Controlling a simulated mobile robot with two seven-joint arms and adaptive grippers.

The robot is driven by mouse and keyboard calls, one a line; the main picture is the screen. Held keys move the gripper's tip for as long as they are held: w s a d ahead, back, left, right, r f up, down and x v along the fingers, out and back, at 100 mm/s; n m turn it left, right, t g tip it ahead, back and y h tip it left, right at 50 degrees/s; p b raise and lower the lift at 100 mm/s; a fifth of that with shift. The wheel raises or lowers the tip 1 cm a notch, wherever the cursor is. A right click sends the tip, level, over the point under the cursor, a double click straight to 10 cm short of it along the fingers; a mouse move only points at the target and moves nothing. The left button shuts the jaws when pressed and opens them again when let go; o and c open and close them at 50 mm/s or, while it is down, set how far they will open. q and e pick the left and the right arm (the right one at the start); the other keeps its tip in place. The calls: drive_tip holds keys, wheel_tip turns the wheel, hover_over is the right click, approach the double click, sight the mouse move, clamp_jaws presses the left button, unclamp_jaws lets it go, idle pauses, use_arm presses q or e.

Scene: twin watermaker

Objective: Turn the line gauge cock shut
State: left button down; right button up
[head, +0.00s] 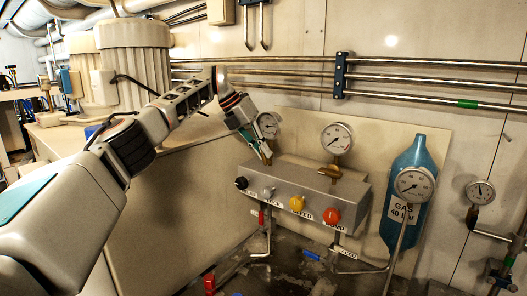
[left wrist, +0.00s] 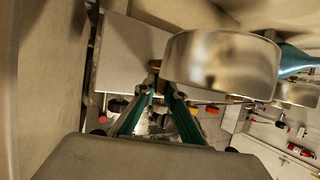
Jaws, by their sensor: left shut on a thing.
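My left gripper (head: 266,158) reaches down at the back left of the grey manifold box (head: 300,185), just below the left dial gauge (head: 269,124). It is shut on the small cock under that gauge. The fingers hide most of the cock, so its handle angle cannot be told. In the left wrist view my left gripper (left wrist: 160,93) has its two green-sided fingers beside the gauge's round metal case (left wrist: 222,65). A bit of brass fitting (left wrist: 154,66) shows just beyond the fingertips. My right gripper is not in view.
A second gauge (head: 337,138) stands on a brass fitting to the right. Black, white, yellow (head: 297,203) and red (head: 332,215) knobs line the manifold front. A blue gas bottle (head: 412,175) and another gauge (head: 414,184) stand further right. Steel pipes (head: 430,78) cross the wall.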

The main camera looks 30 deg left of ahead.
use_arm(q)
drive_tip(key=shift+a+h, duration=0.1)
drive_tip(key=shift+h, duration=0.4)
drive_tip(key=c, duration=2.1)
unclamp_jaws()
drive_tip(key=shift+c, duration=0.2)
drive_tip(key=v, duration=0.7)
drive_tip(key=shift+r, duration=0.2)
drive_tip(key=shift+a, duration=0.15)
